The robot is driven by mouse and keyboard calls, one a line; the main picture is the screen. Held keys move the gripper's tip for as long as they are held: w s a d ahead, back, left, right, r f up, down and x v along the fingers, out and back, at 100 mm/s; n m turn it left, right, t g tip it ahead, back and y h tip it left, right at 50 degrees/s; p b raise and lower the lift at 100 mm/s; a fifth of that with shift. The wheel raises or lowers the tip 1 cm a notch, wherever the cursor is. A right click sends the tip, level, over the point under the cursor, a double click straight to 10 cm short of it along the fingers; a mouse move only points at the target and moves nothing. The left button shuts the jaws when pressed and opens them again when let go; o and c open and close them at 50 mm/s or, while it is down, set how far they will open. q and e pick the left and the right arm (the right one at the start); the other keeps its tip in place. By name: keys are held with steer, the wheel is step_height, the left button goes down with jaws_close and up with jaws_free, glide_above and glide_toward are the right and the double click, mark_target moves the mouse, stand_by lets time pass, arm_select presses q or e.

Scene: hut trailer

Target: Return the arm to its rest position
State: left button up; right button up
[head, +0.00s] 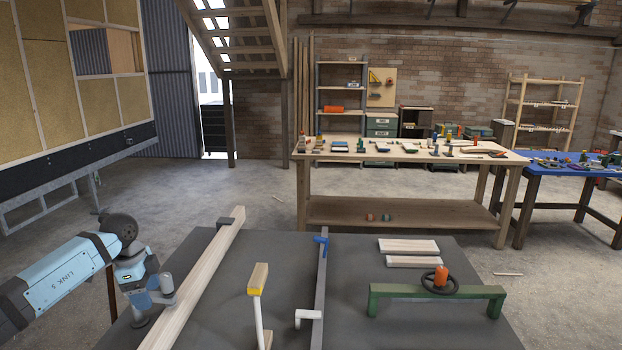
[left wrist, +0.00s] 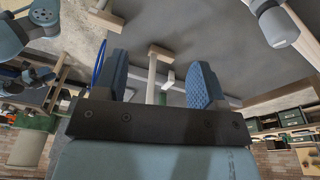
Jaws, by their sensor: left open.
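My left arm (head: 75,270) comes in from the left in the head view, light blue and marked LINK 5. It bends down at a dark joint to the wrist, beside the long pale timber at the grey bench's left side. The fingers are hard to make out there. In the left wrist view my left gripper (left wrist: 160,84) shows two blue ribbed fingers spread apart. I see nothing held between them. A tan block on a pale stem shows beyond the gap. My right gripper is not visible in the head view.
The grey bench (head: 345,265) carries the long timber (head: 200,275), a yellow-ended block on a white stem (head: 258,280), a metal rail (head: 320,285), two short boards (head: 408,246) and a green frame with a black wheel (head: 437,292). A wooden table (head: 340,157) stands beyond, across open floor.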

arm_select(q)
steer(key=s+d+f+m+h, duration=0.2)
steer(key=d+f+h, duration=0.15)
steer(key=d, duration=0.35)
steer(key=s+d+f+m+h, duration=0.1)
steer(key=d+f+m+h, duration=0.2)
steer(key=d, duration=0.4)
steer(key=s+d+n+t+h+p, duration=0.15)
steer(key=s+d+t+h, duration=0.25)
steer(key=s+d+h, duration=0.75)
steer(key=s+a+f+n+t+y+p, duration=0.2)
steer(key=s+f+n+y, duration=0.5)
steer(key=s, duration=0.4)
steer(key=s+a+f+n+t+y+p, duration=0.1)
steer(key=s+a+f+n+t+y, duration=0.3)
steer(key=s+f+n+y, duration=0.3)
steer(key=s+a+n+y, duration=0.1)
steer(key=s+n+y, duration=0.1)
steer(key=s, duration=0.1)
steer(key=shift+s+f+t+y+p, duration=0.2)
steer(key=shift+s+t+y+p, duration=0.1)
steer(key=shift+s+t+p, duration=0.1)
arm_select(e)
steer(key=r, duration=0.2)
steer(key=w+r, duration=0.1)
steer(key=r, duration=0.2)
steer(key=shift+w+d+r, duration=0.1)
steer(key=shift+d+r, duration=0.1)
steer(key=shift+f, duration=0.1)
